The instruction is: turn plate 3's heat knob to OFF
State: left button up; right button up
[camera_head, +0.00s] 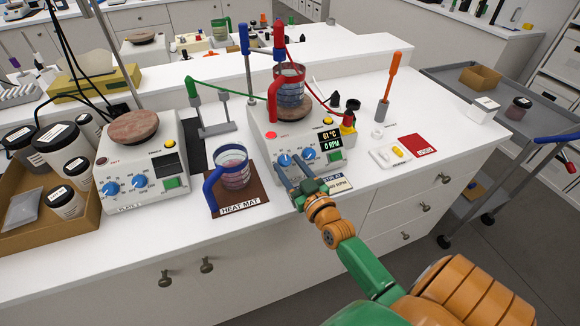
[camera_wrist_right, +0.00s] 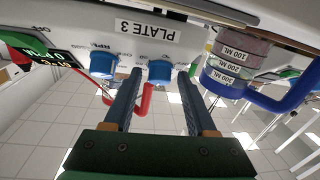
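Plate 3 (camera_head: 262,138) is the white hot plate at the centre of the bench. Its display (camera_head: 330,141) reads 61 °C and 0 RPM, and a red light glows on its top. Its front has two blue knobs: the left knob (camera_head: 284,159) and the right knob (camera_head: 309,153). The wrist view is inverted and shows the PLATE 3 label (camera_wrist_right: 144,31). There the left knob (camera_wrist_right: 159,71) lies between my right gripper's fingers (camera_wrist_right: 159,82), with gaps either side. My right gripper (camera_head: 292,170) is open at the panel's front; contact is unclear.
A beaker (camera_head: 288,88) stands on plate 3. Another beaker (camera_head: 233,170) stands on the heat mat (camera_head: 248,198) to the left. A second hot plate (camera_head: 155,160) and a box of jars (camera_head: 25,238) are further left. A card (camera_head: 337,186) lies right of the gripper.

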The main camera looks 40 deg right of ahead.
grip_shut()
